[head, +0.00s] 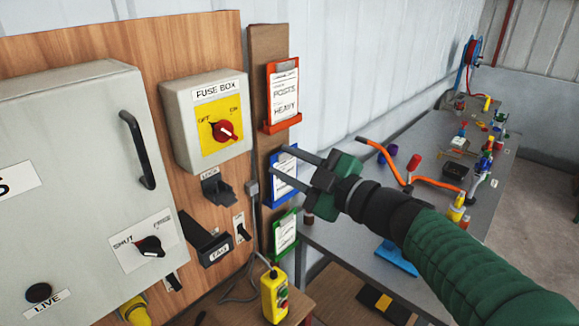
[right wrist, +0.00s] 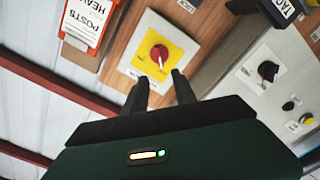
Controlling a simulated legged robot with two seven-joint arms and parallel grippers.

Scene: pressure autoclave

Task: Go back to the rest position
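My right gripper (head: 279,160) reaches in from the lower right on its green arm. Its two fingers are apart with nothing between them. In the head view they overlap the blue card holder (head: 280,190) on the wooden post. In the right wrist view the empty fingers (right wrist: 160,84) point toward the fuse box (right wrist: 158,58), and a gap to it shows. The fuse box (head: 180,120) has a red rotary switch (head: 224,131) on a yellow plate, its pointer toward the lower right. My left gripper is not in view.
A grey cabinet (head: 60,120) with a black handle and a SHUT knob stands at the left. Red (head: 283,118) and green (head: 284,245) card holders hang on the post. A yellow pendant (head: 273,295) stands below. A cluttered grey bench (head: 345,240) lies behind my right arm.

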